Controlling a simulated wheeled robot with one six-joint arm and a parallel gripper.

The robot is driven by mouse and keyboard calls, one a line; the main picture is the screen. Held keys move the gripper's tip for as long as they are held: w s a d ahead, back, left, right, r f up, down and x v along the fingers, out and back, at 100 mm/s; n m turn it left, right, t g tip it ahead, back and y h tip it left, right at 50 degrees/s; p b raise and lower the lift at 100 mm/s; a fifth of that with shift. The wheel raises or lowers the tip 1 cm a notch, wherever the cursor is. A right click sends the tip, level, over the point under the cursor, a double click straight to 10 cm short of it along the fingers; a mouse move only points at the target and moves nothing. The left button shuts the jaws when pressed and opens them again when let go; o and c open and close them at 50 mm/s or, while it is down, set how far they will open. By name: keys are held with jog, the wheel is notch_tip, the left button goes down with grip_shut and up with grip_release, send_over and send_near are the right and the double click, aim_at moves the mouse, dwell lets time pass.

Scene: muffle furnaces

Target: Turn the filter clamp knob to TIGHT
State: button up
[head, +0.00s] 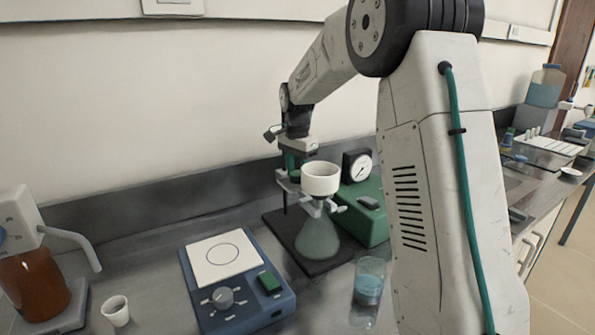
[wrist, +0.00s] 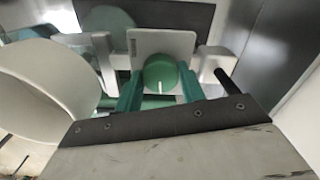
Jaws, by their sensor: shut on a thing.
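The filter clamp knob (wrist: 160,76) is round and green, with a white mark on its face pointing toward the bottom of the wrist view. It sits on a pale plate (wrist: 182,42) with small dark lettering, too small to read. My gripper (wrist: 160,92) has its two green fingers on either side of the knob and is shut on it. In the head view my gripper (head: 293,164) is at the clamp behind the white funnel (head: 320,180), and the knob is hidden there. The funnel sits on a conical flask (head: 317,240).
A green box with a gauge (head: 357,166) stands right of the flask. A blue hot plate (head: 240,312) is in front and left. A beaker of blue liquid (head: 368,285), a small white cup (head: 116,310) and a brown jar (head: 35,285) stand nearby. The wall is close behind.

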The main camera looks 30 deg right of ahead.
aim_at(297, 173)
jog(key=shift+w+r, duration=0.1)
jog(key=o, duration=1)
notch_tip(297, 173, up, 7)
jog(key=shift+r, duration=0.35)
